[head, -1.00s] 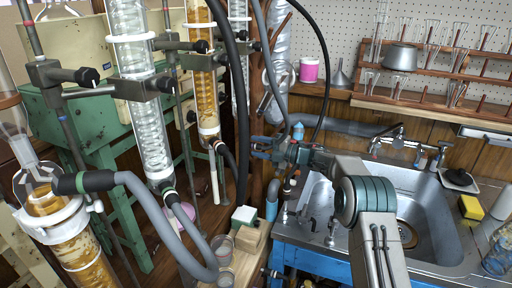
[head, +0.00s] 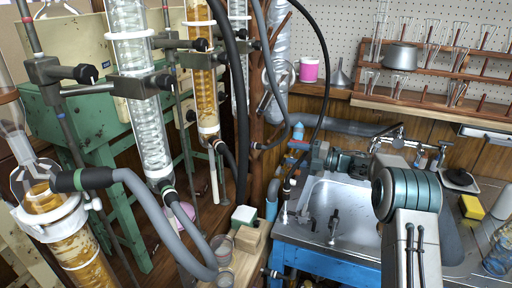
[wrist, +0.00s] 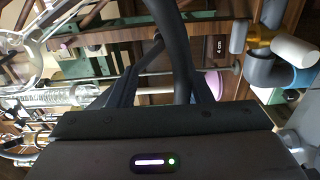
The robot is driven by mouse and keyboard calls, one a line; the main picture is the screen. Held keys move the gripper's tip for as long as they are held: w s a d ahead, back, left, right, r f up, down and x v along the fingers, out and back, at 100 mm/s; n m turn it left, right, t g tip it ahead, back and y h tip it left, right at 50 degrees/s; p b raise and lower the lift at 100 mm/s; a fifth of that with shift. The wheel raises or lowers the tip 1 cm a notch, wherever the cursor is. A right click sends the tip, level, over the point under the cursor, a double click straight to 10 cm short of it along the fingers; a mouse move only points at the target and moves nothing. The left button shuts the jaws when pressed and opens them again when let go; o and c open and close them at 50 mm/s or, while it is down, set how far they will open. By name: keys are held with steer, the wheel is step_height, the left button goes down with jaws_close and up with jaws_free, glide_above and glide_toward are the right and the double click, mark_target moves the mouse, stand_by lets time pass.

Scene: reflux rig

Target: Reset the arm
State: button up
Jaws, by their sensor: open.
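My arm (head: 414,250) reaches up over the sink in the head view and bends left. My gripper (head: 292,160) is at the sink's left rim, pointing left, small and partly lost against the clutter there. In the wrist view my gripper (wrist: 163,68) shows its two dark fingers apart. A black hose (wrist: 172,25) crosses the view beyond and between the fingers; I cannot tell whether it touches them. I see nothing held.
Glass condensers (head: 135,90), clamps and a grey hose (head: 150,205) crowd the left. A thick black hose (head: 241,110) hangs mid-view. The metal sink (head: 330,200) has a faucet (head: 399,140) behind. A glassware rack (head: 430,75) is at the upper right.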

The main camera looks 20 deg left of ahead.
steer(key=w+d+r+m+t+h+p, duration=0.2)
steer(key=d+r+m+t, duration=0.25)
steer(key=r, duration=0.25)
steer(key=w+d+r+m+t+h+p, duration=0.1)
steer(key=w+d+r+m+t+h, duration=0.15)
steer(key=r+m+t, duration=0.4)
steer(key=s+d+r+m+t+h+p, duration=0.1)
steer(key=s+d+r+m+h+p, duration=0.15)
steer(key=d+m+h, duration=0.3)
steer(key=s+d+r+m+t+h+p, duration=0.1)
steer(key=s+d+r+m+h, duration=0.3)
steer(key=d, duration=0.2)
steer(key=s+d+f+m+g+h+p, duration=0.1)
steer(key=s+d+m+g+h, duration=0.2)
steer(key=s, duration=0.4)
steer(key=s+d+f+m+g+h+p, duration=0.1)
steer(key=s+d+m+h+p, duration=0.1)
steer(key=s+d+m, duration=0.45)
steer(key=s+a+f+m+g+p, duration=0.1)
steer(key=s+f+m+g, duration=0.1)
steer(key=s, duration=1.1)
steer(key=s+f+m+g+y+p, duration=0.1)
steer(key=s+f+m+g, duration=0.2)
steer(key=s, duration=1)
steer(key=f+g, duration=0.1)
steer(key=g, duration=0.1)
steer(key=shift+s+a+g+p, duration=0.35)
steer(key=shift+g, duration=0.05)
